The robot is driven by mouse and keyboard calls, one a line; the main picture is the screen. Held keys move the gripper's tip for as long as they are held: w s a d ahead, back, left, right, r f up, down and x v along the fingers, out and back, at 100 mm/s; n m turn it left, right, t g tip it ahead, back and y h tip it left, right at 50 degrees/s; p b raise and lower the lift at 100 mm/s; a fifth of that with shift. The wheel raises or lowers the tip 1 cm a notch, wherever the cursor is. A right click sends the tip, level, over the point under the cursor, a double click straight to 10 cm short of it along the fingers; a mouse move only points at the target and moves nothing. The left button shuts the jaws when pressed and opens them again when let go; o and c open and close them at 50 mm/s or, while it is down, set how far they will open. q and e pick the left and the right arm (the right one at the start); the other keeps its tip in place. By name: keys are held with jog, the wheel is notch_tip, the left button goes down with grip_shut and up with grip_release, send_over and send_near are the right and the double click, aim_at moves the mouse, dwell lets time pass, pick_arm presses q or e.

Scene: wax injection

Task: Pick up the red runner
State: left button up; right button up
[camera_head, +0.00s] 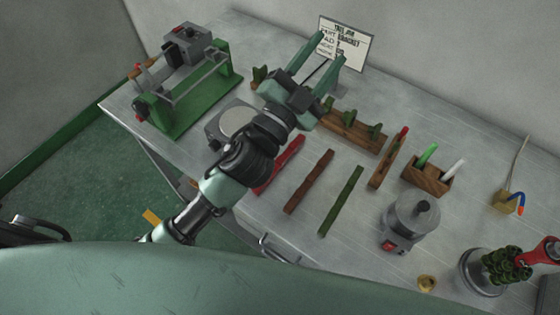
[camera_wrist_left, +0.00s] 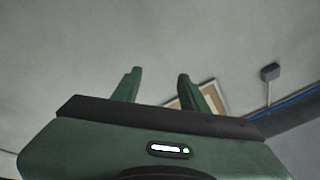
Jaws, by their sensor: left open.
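The red runner (camera_head: 282,163) is a long thin red bar on the grey table. My right gripper does not show.
A green-based machine (camera_head: 190,95) stands at the far left of the table. A sign (camera_head: 346,43) stands at the back. A wooden rack (camera_head: 349,131), a wooden pen holder (camera_head: 427,178) and a grey pot (camera_head: 409,222) stand right of the gripper.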

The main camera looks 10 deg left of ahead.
pick_arm(q)
jog(key=s+d+r+m+g+h, duration=0.2)
jog(key=s+d+m+g+h, duration=0.1)
jog(key=d+m+g+h, duration=0.3)
jog(key=s+d+r+m+g+h, duration=0.1)
jog(key=s+d+m+g+h, duration=0.35)
jog(key=m, duration=0.45)
jog(key=s+d+f+m+g, duration=0.2)
jog(key=d+f+m+g, duration=0.1)
jog(key=d+m+g, duration=0.3)
jog(key=m+g+y, duration=0.4)
jog(key=m+y, duration=0.2)
jog(key=y, duration=1.4)
send_over(282, 157)
jog(key=d, duration=0.2)
notch_tip(282, 157, down, 23)
jog(key=shift+t, duration=0.25)
jog(key=f+p, duration=0.1)
jog(key=f, duration=0.1)
jog(key=a+f+p, duration=0.1)
jog(key=f, duration=0.1)
jog(key=a+f+p, duration=0.1)
jog(key=f, duration=0.2)
jog(key=shift+s, duration=0.3)
jog(key=shift+w+f, duration=0.1)
jog(key=shift+f, duration=0.35)
grip_shut()
